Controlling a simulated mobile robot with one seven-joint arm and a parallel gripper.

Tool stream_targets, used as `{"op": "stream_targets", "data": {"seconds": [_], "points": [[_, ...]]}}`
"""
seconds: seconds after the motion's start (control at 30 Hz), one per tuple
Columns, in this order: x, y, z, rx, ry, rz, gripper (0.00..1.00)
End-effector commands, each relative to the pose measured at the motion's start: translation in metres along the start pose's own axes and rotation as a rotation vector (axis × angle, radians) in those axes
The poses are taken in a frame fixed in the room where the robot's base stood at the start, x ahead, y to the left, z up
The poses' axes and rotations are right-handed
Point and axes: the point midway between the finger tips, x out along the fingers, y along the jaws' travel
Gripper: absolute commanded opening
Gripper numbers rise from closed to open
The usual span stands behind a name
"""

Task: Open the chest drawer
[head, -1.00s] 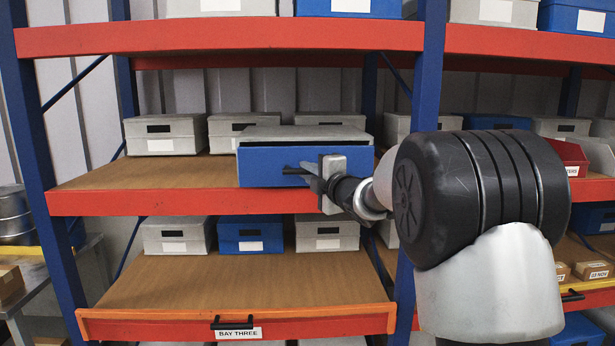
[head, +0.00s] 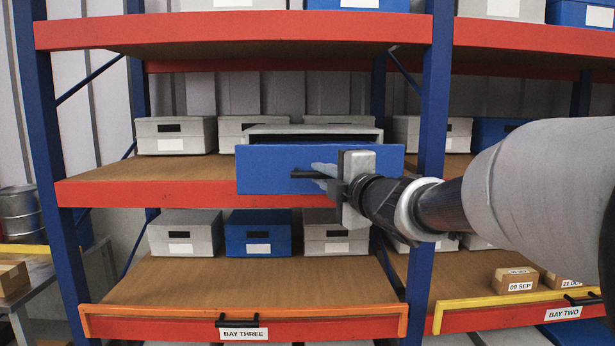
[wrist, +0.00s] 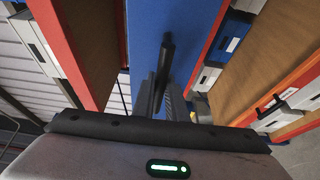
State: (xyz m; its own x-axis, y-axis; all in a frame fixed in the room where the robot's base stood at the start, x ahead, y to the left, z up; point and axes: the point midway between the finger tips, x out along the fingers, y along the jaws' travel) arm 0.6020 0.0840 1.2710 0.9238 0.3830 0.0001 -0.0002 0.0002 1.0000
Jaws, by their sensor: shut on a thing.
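The chest is a grey box (head: 310,131) on the middle shelf of the left bay, with a blue drawer (head: 265,168) at its front. The drawer front stands out towards me from the grey body, and a dark gap shows above it under the chest's top. My gripper (head: 326,173) is shut on the drawer's dark bar handle (head: 301,174), whose left end sticks out beyond the fingers. In the wrist view the handle (wrist: 167,47) lies between my gripper's fingers (wrist: 163,95) against the blue front. The drawer's inside is hidden.
Grey lidded boxes (head: 174,135) stand beside and behind the chest. A blue upright (head: 432,100) is just right of the drawer. Below, a pull-out shelf marked BAY THREE (head: 240,276) has bare wood in front of its boxes. Small cartons (head: 515,280) sit in bay two.

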Motion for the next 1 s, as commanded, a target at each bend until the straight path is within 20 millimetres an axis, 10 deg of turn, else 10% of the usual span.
{"op": "stream_targets", "data": {"seconds": [0.27,0.4,0.77,1.0], "points": [[0.000,-0.001,0.000,0.000,-0.001,-0.002,0.00],[0.000,-0.001,0.000,0.000,-0.001,-0.001,0.31],[-0.004,0.001,0.000,0.000,-0.001,0.000,0.31],[-0.044,0.003,0.001,-0.001,-0.003,0.002,0.31]]}}
